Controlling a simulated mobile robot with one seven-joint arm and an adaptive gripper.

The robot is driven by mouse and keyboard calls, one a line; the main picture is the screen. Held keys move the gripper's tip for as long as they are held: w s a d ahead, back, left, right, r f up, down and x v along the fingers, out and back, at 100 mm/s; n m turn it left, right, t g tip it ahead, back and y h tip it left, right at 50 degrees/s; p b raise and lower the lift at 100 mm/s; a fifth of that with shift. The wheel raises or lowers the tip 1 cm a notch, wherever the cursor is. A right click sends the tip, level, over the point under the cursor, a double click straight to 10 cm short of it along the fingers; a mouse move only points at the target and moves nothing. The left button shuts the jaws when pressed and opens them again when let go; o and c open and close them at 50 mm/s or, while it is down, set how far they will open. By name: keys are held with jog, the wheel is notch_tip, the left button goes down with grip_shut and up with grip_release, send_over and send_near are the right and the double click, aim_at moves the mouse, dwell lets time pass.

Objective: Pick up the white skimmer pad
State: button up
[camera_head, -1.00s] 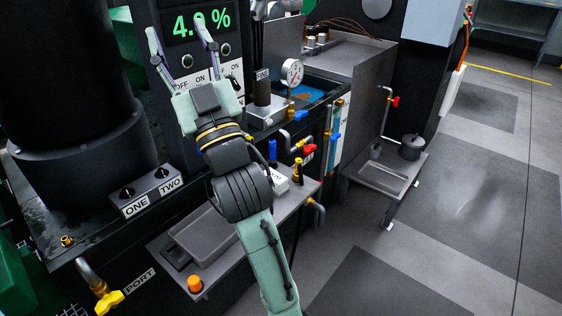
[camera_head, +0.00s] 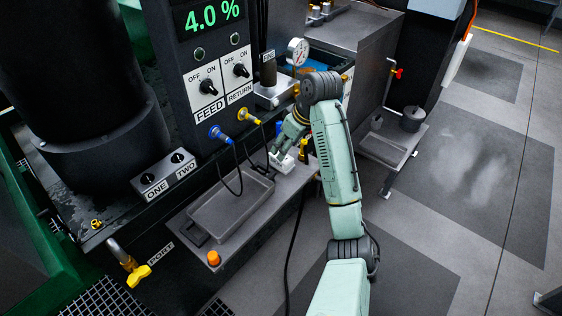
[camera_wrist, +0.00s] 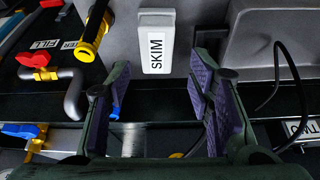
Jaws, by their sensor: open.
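The white skimmer pad (camera_wrist: 157,42), a block labelled SKIM, lies on the grey shelf in the wrist view, beyond and between my fingertips. In the head view the pad (camera_head: 284,163) is partly covered by my gripper (camera_head: 277,148), which is just above it. In the wrist view my gripper (camera_wrist: 160,78) is open, with one purple-padded finger on each side and nothing between them. The pad looks apart from the fingers.
A shallow grey tray (camera_head: 230,211) sits left of the pad on the shelf. A yellow-and-black handle (camera_wrist: 95,25) stands left of the pad in the wrist view. Black cables (camera_head: 238,172) hang from the control panel. An orange knob (camera_head: 213,258) is at the shelf's front.

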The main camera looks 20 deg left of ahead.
jog(key=p+x, duration=0.1)
jog(key=x, duration=0.6)
jog(key=shift+w+f, duration=0.15)
jog(key=shift+w, duration=0.05)
jog(key=shift+c, duration=0.4)
jog(key=c, duration=0.9)
jog(key=shift+o, duration=0.2)
notch_tip(320, 180, up, 18)
